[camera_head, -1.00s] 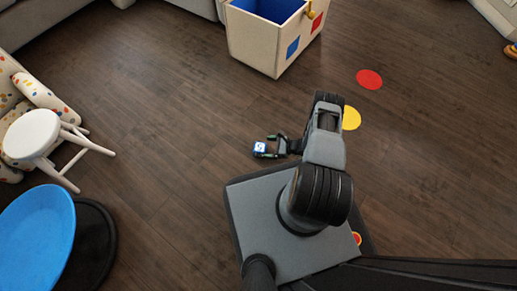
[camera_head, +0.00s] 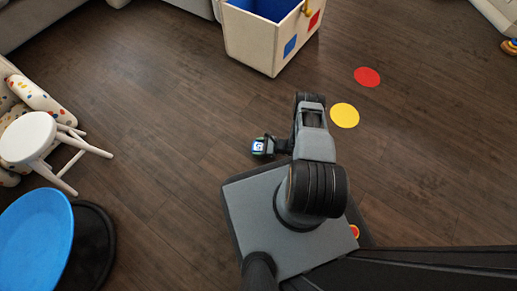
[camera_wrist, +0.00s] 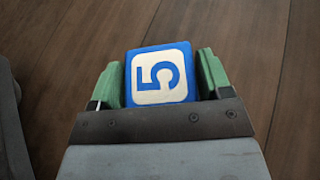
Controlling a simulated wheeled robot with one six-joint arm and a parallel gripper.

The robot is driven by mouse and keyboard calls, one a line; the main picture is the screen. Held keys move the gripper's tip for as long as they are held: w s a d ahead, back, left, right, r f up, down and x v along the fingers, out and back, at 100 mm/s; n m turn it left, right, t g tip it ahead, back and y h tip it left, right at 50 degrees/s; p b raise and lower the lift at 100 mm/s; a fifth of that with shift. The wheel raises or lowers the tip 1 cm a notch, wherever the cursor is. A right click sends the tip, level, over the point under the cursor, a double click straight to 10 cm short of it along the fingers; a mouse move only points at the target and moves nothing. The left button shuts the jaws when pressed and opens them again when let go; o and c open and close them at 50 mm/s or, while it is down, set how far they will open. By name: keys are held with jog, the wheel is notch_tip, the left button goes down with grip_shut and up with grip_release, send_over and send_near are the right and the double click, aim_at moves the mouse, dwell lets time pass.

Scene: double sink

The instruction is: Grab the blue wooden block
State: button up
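The blue wooden block (camera_head: 258,147) has a white face with a blue number 5. In the wrist view the block (camera_wrist: 160,75) sits between the two green finger pads of my gripper (camera_wrist: 162,80). The pads lie against its left and right sides with no clear gap. In the head view my gripper (camera_head: 264,146) reaches left from my arm and is closed around the block, low over the wooden floor. The block's underside is hidden, so I cannot tell whether it touches the floor.
A wooden toy box (camera_head: 251,40) stands at the top. Red (camera_head: 367,77) and yellow (camera_head: 344,115) discs lie on the floor at right. A white stool (camera_head: 29,138) and a blue round seat (camera_head: 34,240) are at left. The floor around the block is clear.

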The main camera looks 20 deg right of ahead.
jog(key=c, duration=0.6)
